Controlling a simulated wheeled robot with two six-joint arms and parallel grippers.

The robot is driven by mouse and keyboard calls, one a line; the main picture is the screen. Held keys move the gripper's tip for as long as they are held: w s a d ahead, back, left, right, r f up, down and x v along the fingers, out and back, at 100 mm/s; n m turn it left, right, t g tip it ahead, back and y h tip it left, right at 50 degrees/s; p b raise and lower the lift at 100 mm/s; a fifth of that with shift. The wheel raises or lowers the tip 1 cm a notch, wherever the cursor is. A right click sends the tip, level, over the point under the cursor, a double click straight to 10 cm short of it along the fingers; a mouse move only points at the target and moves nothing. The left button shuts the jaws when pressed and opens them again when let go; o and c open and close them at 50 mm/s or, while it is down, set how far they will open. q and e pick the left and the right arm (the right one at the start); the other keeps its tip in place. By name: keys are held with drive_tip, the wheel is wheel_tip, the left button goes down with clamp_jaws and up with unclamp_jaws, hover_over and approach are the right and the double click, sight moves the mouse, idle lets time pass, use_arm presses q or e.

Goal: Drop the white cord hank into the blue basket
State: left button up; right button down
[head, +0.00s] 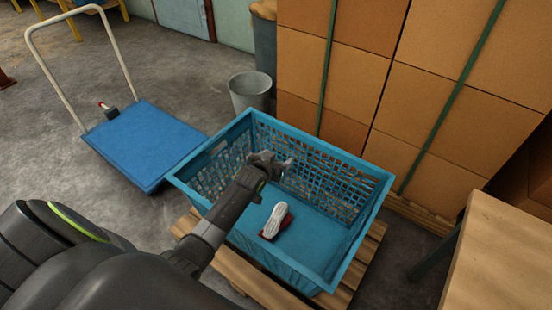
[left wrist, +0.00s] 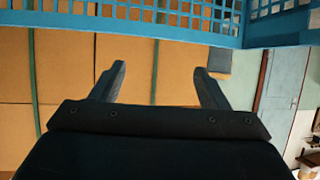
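The blue basket (head: 345,258) stands on a wooden pallet in the middle of the head view. The white cord hank (head: 272,222) lies inside it on the floor, with a small red thing (head: 284,226) under or beside it. My left gripper (head: 272,161) is over the basket, above and apart from the hank. In the left wrist view the left gripper's fingers (left wrist: 160,85) are spread with nothing between them, and the basket's lattice wall (left wrist: 185,18) shows along the top. My right gripper is not in view.
The pallet (head: 262,289) lies under the basket. A blue trolley (head: 146,142) with a pale handle stands at left and a grey bucket (head: 250,91) behind. Stacked cartons (head: 345,85) rise at the back right. A wooden table (head: 500,255) is at right.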

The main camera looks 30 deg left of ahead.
use_arm(q)
drive_tip(key=shift+s, duration=0.1)
drive_tip(key=p+v, duration=0.3)
drive_tip(key=v, duration=1.4)
drive_tip(key=shift+p, duration=0.3)
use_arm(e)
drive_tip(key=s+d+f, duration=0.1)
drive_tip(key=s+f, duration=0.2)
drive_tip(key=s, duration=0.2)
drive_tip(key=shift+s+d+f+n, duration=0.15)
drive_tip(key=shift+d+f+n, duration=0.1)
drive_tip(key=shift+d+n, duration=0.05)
use_arm(q)
drive_tip(key=shift+s, duration=0.1)
